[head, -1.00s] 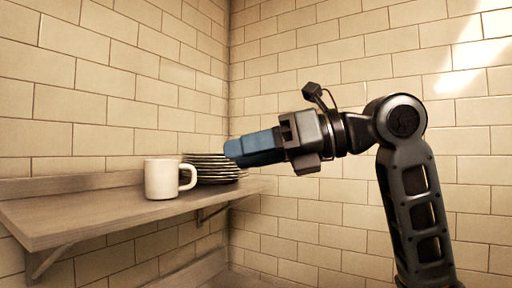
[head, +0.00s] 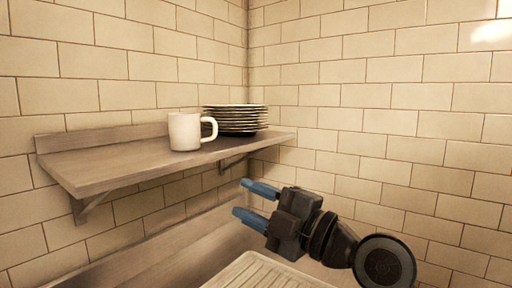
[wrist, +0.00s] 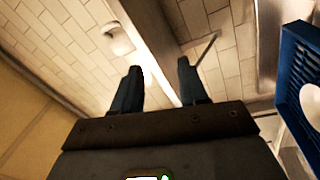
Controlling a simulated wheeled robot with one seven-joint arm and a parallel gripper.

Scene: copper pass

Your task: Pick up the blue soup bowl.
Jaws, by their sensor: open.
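I do not see a blue soup bowl in either view. My gripper (head: 247,201) is in the lower middle of the head view, below the shelf. Its two blue fingers are apart with nothing between them. In the wrist view my gripper (wrist: 160,70) also shows two spread, empty fingers, with tiled wall and a long ledge behind them.
A wall shelf (head: 120,168) holds a white mug (head: 184,132) and a stack of dark-rimmed plates (head: 236,128). Below are a counter (head: 150,262) and a pale ribbed tray (head: 265,274). A blue slotted crate (wrist: 301,72) is at the wrist view's right edge, beside pale rounded shapes.

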